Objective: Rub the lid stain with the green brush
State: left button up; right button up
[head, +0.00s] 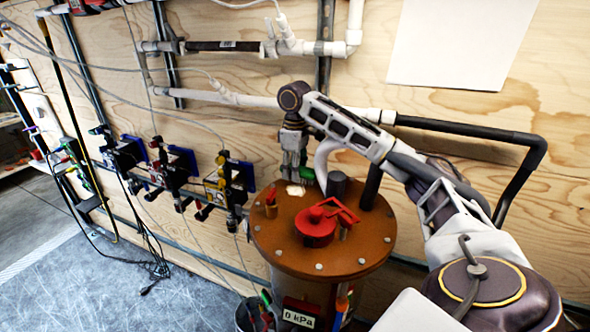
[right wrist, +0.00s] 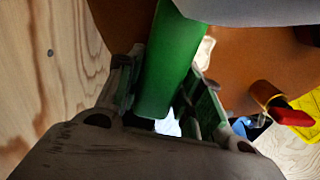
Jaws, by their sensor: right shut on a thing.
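The green brush (right wrist: 170,62) is between the fingers of my right gripper (right wrist: 160,105), which is shut on it. In the head view my right gripper (head: 294,158) points down over the back of the round brown lid (head: 275,245). A little of the green brush (head: 307,177) shows beside the fingers. A pale stain (head: 295,190) lies on the lid just below the gripper; the stain also shows partly behind the brush in the right wrist view (right wrist: 205,50). I cannot tell whether the brush touches it. My left gripper is not in view.
A red cap (head: 315,228) and red-handled valve (head: 342,210) stand on the lid. A dark stub (head: 337,186) and black hose rise at its back right. A gauge reading 0 kPa (head: 299,314) is below. Pipes and valve blocks line the wooden wall.

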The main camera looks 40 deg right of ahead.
aim_at(291, 189)
jog(key=shift+f, duration=0.9)
dwell(0.6)
jog(key=shift+a, duration=0.1)
jog(key=shift+s+a+r, duration=0.1)
jog(key=shift+s+a, duration=0.35)
jog(key=shift+a, duration=0.35)
jog(key=shift+s+a, duration=0.4)
jog(key=shift+a, duration=0.35)
jog(key=shift+s+a, duration=0.45)
jog(key=shift+a, duration=0.35)
jog(key=shift+s+a, duration=0.4)
jog(key=shift+a, duration=0.4)
jog(key=shift+w+d, duration=0.1)
jog(key=shift+w+d+f, duration=0.1)
jog(key=shift+w+d, duration=0.25)
jog(key=shift+d, duration=0.4)
jog(key=shift+w+d+f, duration=0.1)
jog(key=shift+w+d, duration=0.25)
jog(key=shift+d, duration=0.4)
